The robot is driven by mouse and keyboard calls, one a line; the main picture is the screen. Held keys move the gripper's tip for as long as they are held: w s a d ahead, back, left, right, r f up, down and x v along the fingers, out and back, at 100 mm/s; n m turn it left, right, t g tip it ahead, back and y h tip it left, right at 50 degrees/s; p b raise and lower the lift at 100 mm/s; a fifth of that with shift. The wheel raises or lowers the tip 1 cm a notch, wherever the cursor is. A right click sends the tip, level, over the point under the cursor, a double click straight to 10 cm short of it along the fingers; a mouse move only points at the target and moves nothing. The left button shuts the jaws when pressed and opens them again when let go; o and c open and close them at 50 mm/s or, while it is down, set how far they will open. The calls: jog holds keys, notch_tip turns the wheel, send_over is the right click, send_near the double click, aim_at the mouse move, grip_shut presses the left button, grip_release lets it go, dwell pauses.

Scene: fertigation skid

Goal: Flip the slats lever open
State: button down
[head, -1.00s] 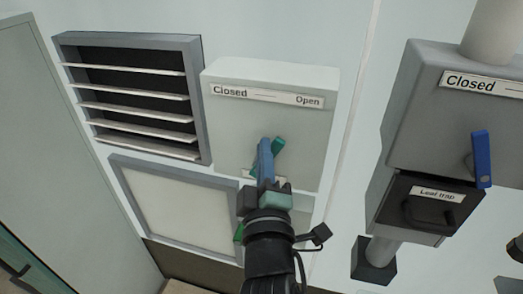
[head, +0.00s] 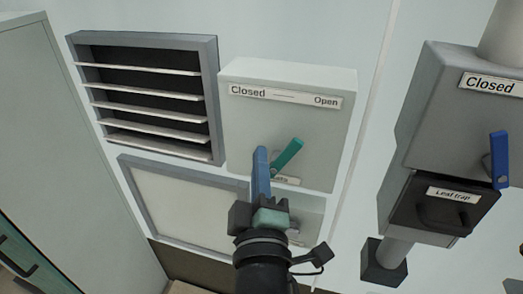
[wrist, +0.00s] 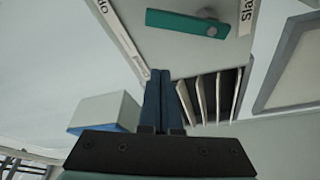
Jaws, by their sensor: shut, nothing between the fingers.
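The slats lever (head: 288,157) is a teal bar on a pale grey box (head: 245,125) with a "Closed – Open" label (head: 285,96) along its top. It tilts up and right from its pivot, toward the "Open" end. My gripper (head: 261,152) has its blue fingers shut and empty, just left of the lever and apart from it at the tips. In the wrist view the lever (wrist: 180,21) lies beyond the shut fingertips (wrist: 157,73). The "Slats" label is partly cut off there and partly hidden in the head view.
A louver (head: 150,97) with pale slats and dark gaps is left of the box, above a framed pale panel (head: 185,205). At right, another box has a blue lever (head: 499,160) and a "Leaf trap" drawer (head: 440,207) below.

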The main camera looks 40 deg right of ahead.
jog(key=v, duration=0.2)
jog(key=b+v, duration=0.1)
jog(key=v, duration=0.2)
jog(key=shift+s+d+b, duration=0.15)
jog(key=shift+s+b, duration=0.1)
jog(key=shift+b, duration=0.05)
jog(key=w+a+r+m+t+y, duration=0.3)
jog(key=a+r+t+y, duration=0.15)
jog(key=a+r, duration=0.5)
jog(key=w+a+r+m+t+y, duration=0.25)
jog(key=a+r+t, duration=0.3)
jog(key=r, duration=0.65)
jog(key=s+a+r+t+y, duration=0.2)
jog(key=a+r+y, duration=0.4)
jog(key=r, duration=0.3)
jog(key=shift+s+a+t, duration=0.3)
jog(key=shift+a+t, duration=0.1)
jog(key=shift+a, duration=0.45)
